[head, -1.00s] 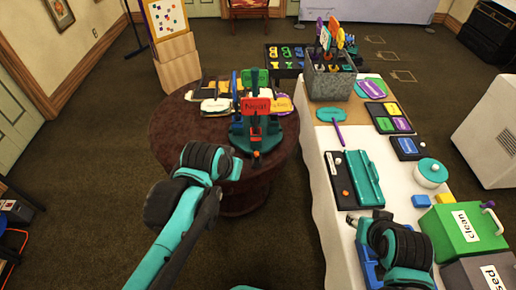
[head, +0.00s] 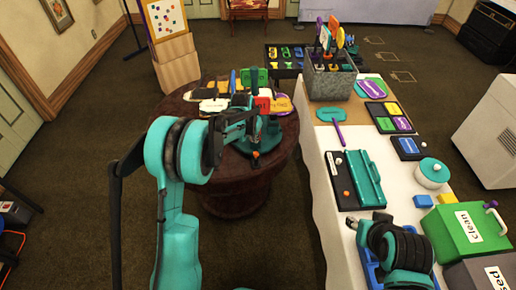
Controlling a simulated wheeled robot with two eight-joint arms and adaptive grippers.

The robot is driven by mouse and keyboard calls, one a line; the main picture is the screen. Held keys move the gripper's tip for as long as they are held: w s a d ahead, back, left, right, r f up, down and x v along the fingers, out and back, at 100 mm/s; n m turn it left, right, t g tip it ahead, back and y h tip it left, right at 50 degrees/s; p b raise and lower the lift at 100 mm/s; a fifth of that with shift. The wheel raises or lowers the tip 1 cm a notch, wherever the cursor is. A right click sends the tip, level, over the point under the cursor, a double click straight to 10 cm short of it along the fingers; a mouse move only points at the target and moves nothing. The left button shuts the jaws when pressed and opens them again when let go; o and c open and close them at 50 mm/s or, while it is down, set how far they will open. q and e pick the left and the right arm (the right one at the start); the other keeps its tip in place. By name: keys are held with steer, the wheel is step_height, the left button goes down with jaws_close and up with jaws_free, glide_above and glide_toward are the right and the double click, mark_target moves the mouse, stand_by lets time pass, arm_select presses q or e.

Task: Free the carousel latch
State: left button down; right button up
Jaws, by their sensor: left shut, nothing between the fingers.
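The carousel (head: 270,133) stands on the round dark table. It has a teal base and upright coloured signs, among them a green one (head: 262,77) and a red one (head: 263,104). A small orange knob (head: 256,155) shows at the front of its base; I cannot tell whether it is the latch. My left gripper (head: 246,121) is shut and empty, in front of the carousel's middle. It hides part of the signs and the left side of the base. I cannot tell whether it touches the carousel.
The round table (head: 222,180) also carries several flat signs. The white-covered table (head: 320,190) on the right holds a grey bin (head: 330,83) of signs, a teal tray (head: 362,178), a white pot (head: 432,172) and a green box (head: 462,232). Open carpet lies left.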

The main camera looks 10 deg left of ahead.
arm_select(q)
steer(key=b, duration=0.4)
glide_toward(259, 151)
steer(key=x, duration=0.5)
steer(key=shift+d+f, duration=0.1)
steer(key=shift+f, duration=0.15)
steer(key=shift+s, duration=0.1)
steer(key=shift+s+d, duration=0.2)
steer(key=shift+s, duration=0.3)
steer(key=shift+s+d, duration=0.15)
steer(key=shift+s, duration=0.4)
